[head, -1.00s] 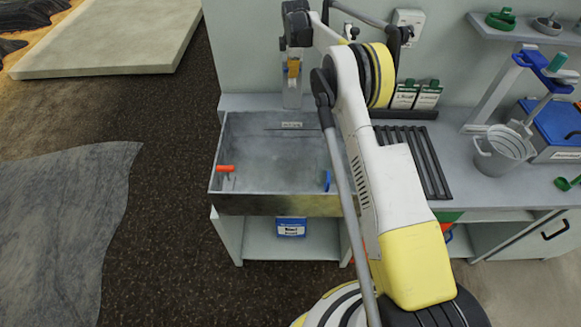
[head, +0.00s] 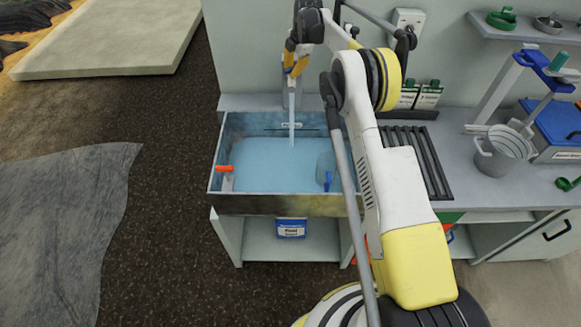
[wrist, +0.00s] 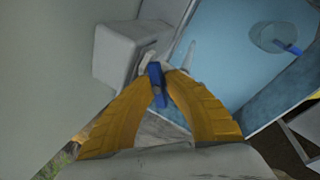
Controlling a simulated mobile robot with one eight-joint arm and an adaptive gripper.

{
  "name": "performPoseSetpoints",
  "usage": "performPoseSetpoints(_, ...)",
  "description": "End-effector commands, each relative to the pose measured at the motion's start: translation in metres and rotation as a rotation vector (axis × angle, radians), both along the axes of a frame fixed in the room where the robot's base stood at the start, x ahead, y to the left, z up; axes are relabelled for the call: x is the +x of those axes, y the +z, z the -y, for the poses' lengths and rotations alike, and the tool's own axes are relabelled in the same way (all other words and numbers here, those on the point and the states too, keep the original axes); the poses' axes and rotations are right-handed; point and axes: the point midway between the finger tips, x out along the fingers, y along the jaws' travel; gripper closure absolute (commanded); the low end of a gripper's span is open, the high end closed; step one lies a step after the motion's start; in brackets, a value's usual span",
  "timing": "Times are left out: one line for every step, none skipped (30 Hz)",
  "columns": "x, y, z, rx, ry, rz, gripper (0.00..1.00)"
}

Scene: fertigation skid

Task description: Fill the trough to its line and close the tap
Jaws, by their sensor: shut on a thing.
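The trough (head: 285,203) is a grey open basin with pale blue water (head: 262,165) in it. A thin dark line (head: 275,130) runs along its back wall beside a small label (head: 291,125). The water's back edge looks a little below that line. A stream (head: 291,115) falls into the trough from the tap, whose spout is mostly hidden by my arm in the head view. My gripper (head: 297,62) is above the back of the trough. In the wrist view its yellow fingers (wrist: 162,76) are shut on the blue tap lever (wrist: 156,88), next to a grey block (wrist: 127,52).
An orange piece (head: 225,169) is at the trough's left side. A blue piece (head: 327,181) with a pale rounded shape is at its right. A ribbed rack (head: 425,160), grey jug (head: 503,150) and blue box (head: 560,130) stand to the right.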

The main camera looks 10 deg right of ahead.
Motion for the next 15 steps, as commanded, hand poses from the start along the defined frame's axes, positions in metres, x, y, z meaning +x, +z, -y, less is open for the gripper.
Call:
performPoseSetpoints(0.0019, 0.0011, -0.0011, 0.001, -0.001, 0.007, 1.0)
performPoseSetpoints(0.002, 0.0011, -0.0011, 0.001, -0.001, 0.007, 1.0)
performPoseSetpoints(0.002, 0.0011, -0.0012, 0.001, -0.001, 0.007, 1.0)
performPoseSetpoints(0.002, 0.0011, -0.0012, 0.001, -0.001, 0.007, 1.0)
performPoseSetpoints(0.002, 0.0011, -0.0012, 0.001, -0.001, 0.007, 1.0)
performPoseSetpoints(0.0019, 0.0011, -0.0013, 0.001, -0.001, 0.007, 1.0)
performPoseSetpoints(0.0019, 0.001, -0.0014, 0.001, -0.002, 0.007, 1.0)
performPoseSetpoints(0.0019, 0.0009, -0.0015, 0.001, -0.008, 0.007, 1.0)
performPoseSetpoints(0.0018, 0.0006, -0.0018, 0.0, -0.028, 0.006, 1.0)
performPoseSetpoints(0.0018, 0.0002, -0.0022, 0.0, -0.054, 0.006, 1.0)
performPoseSetpoints(0.0017, -0.0002, -0.0027, 0.002, -0.088, 0.007, 1.0)
performPoseSetpoints(0.0017, -0.0003, -0.0031, 0.0, -0.145, 0.007, 1.0)
performPoseSetpoints(0.0018, -0.0004, -0.0034, 0.001, -0.193, 0.007, 1.0)
performPoseSetpoints(0.0018, -0.0005, -0.003, 0.001, -0.244, 0.008, 1.0)
performPoseSetpoints(0.0019, -0.0006, -0.003, 0.002, -0.311, 0.007, 1.0)
